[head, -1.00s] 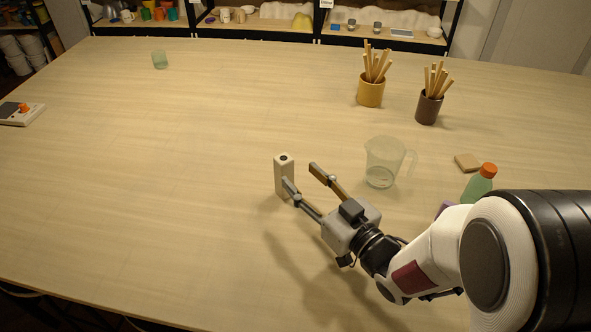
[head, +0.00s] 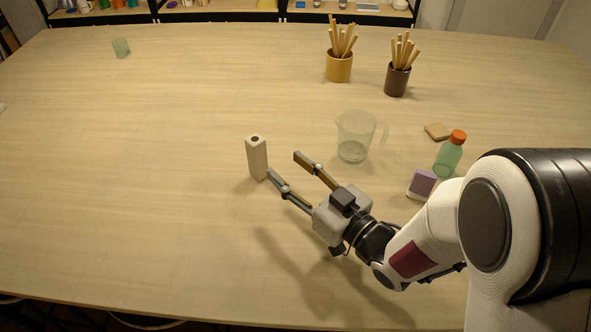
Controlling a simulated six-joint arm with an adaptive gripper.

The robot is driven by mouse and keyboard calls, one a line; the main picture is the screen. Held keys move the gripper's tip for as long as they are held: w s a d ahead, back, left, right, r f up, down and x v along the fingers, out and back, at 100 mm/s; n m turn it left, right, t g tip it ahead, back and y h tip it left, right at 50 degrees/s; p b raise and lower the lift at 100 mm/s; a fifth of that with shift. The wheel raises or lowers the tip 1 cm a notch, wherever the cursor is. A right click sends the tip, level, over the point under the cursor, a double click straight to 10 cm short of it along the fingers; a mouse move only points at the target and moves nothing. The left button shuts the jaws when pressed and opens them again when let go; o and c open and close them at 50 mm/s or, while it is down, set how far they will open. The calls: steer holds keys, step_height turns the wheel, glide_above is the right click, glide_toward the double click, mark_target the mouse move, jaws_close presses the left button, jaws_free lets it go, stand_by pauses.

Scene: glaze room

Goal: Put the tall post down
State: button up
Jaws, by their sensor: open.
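The tall post (head: 257,158) is a white square block with a dark hole in its top. It stands upright on the table (head: 130,190), left of the middle of the head view. My gripper (head: 284,164) is open and empty, just right of the post. Its nearer finger tip is close to the post's lower right side; I cannot tell if they touch. The other finger is apart from the post, farther right.
A clear measuring jug (head: 354,138) stands behind my gripper. Two stick-filled cups, yellow (head: 339,68) and brown (head: 396,81), stand behind.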

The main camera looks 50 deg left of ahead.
steer(key=shift+w, duration=0.1)
steer(key=w+d+r+m+t+h, duration=0.3)
steer(key=w+d+t+h, duration=0.15)
steer(key=w+d, duration=0.55)
steer(key=w+d+r+m+t+h, duration=0.3)
steer(key=w+d+r+t+h, duration=0.15)
steer(key=w+d, duration=0.5)
steer(key=w+d+m+t+h, duration=0.1)
steer(key=d+m+h, duration=0.2)
steer(key=d, duration=0.9)
steer(key=s+d+r+m+g+h, duration=0.1)
steer(key=s+d+m+h, duration=0.25)
steer(key=d, duration=0.55)
steer(key=s+d+r+m+h, duration=0.1)
steer(key=s+d+m+h, duration=0.1)
steer(key=s+d, duration=0.5)
steer(key=s+d+f+m+g, duration=0.1)
steer(key=s+d, duration=0.3)
steer(key=s, duration=0.2)
steer(key=s+d+m+g, duration=0.2)
steer(key=s+d, duration=0.2)
steer(key=s, duration=0.3)
steer(key=shift+f, duration=0.4)
